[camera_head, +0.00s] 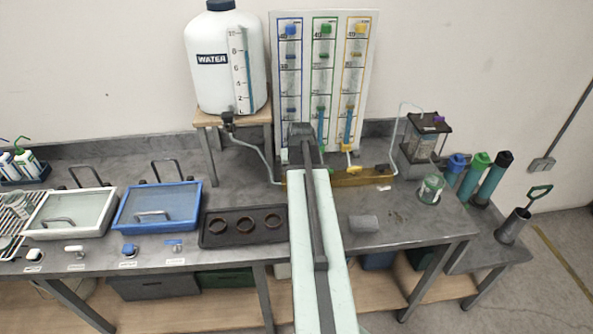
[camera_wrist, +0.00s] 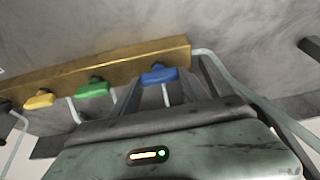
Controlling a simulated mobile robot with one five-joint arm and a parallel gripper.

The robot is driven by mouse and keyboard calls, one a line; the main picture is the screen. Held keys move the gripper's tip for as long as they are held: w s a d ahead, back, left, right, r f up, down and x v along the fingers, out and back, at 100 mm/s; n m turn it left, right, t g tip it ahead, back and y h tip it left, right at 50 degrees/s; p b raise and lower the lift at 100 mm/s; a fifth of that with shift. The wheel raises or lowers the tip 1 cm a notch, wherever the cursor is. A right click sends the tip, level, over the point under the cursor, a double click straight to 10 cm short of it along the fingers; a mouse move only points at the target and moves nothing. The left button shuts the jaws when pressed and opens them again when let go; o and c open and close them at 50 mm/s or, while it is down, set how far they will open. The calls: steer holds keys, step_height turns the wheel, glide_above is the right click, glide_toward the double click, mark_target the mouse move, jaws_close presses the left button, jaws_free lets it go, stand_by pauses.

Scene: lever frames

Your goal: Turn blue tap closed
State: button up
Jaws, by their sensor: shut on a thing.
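The blue tap (camera_wrist: 160,74) sits at one end of a brass bar (camera_wrist: 115,65) in the wrist view, beside the green tap (camera_wrist: 92,89) and the yellow tap (camera_wrist: 38,99). My gripper (camera_wrist: 162,84) has its dark fingers on either side of the blue handle and is shut on it. In the head view the brass bar (camera_head: 372,178) and yellow tap (camera_head: 351,169) show right of my arm.
A panel with blue, green and yellow columns (camera_head: 338,90) stands behind the bar. A white water tank (camera_head: 205,85) stands on a wooden stand at left. A grey block (camera_head: 364,223) and a glass jar (camera_head: 431,189) are on the bench right of my arm.

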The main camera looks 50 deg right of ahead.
stand_by(0.4)
steer(key=o, duration=1.4)
steer(key=p+v, duration=0.7)
steer(key=v, duration=0.1)
steer(key=shift+f, duration=0.1)
